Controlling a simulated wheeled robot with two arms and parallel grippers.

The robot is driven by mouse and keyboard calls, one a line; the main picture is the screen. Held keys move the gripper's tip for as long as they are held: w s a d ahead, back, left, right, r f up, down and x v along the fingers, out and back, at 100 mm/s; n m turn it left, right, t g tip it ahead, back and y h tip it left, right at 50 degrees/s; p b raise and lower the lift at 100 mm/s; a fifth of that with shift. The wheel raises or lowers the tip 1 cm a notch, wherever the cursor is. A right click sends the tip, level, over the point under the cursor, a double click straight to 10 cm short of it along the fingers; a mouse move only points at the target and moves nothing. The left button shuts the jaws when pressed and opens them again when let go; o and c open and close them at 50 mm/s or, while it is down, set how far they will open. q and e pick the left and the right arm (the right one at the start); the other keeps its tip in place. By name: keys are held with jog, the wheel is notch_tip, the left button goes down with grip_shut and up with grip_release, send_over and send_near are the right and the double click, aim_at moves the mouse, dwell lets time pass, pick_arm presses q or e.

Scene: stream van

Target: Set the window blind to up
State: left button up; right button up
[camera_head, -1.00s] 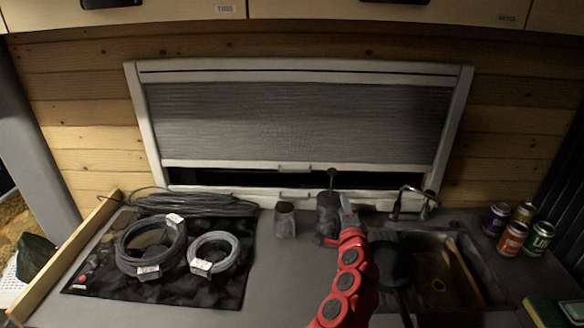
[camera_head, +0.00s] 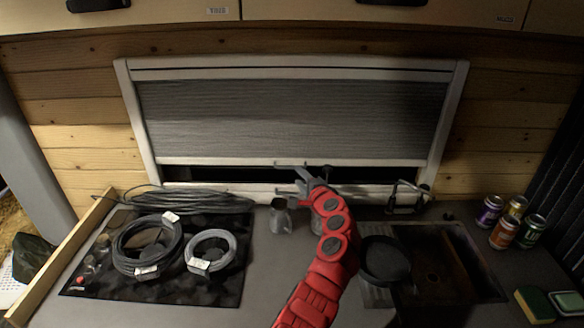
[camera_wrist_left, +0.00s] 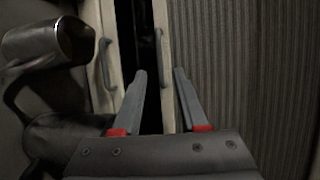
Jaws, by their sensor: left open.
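The window blind (camera_head: 290,115) is a grey pleated shade, mostly lowered, with a dark gap below its pale bottom bar (camera_head: 220,161). A small handle sits mid-bar; in the left wrist view, turned sideways, the blind (camera_wrist_left: 245,70) is at right and its handle (camera_wrist_left: 161,55) lies ahead, between the fingertip lines. My left gripper (camera_head: 302,181), on the red arm, is just below the bar's middle. In the wrist view it (camera_wrist_left: 160,82) is open and empty, its fingers to either side of the bar. I cannot tell whether it touches. My right gripper is not in view.
A second handle (camera_wrist_left: 105,65) is on the lower frame. A metal cup (camera_head: 281,217) stands left of my arm, a black pan (camera_head: 385,262) right of it. Cable coils (camera_head: 147,246) lie on the hob. Several cans (camera_head: 504,232) stand beyond the sink (camera_head: 430,265).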

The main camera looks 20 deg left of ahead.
aim_at(291, 168)
pick_arm(q)
jog(key=b+x, duration=0.1)
jog(key=x, duration=0.6)
dwell(0.3)
grip_shut()
dwell(1.3)
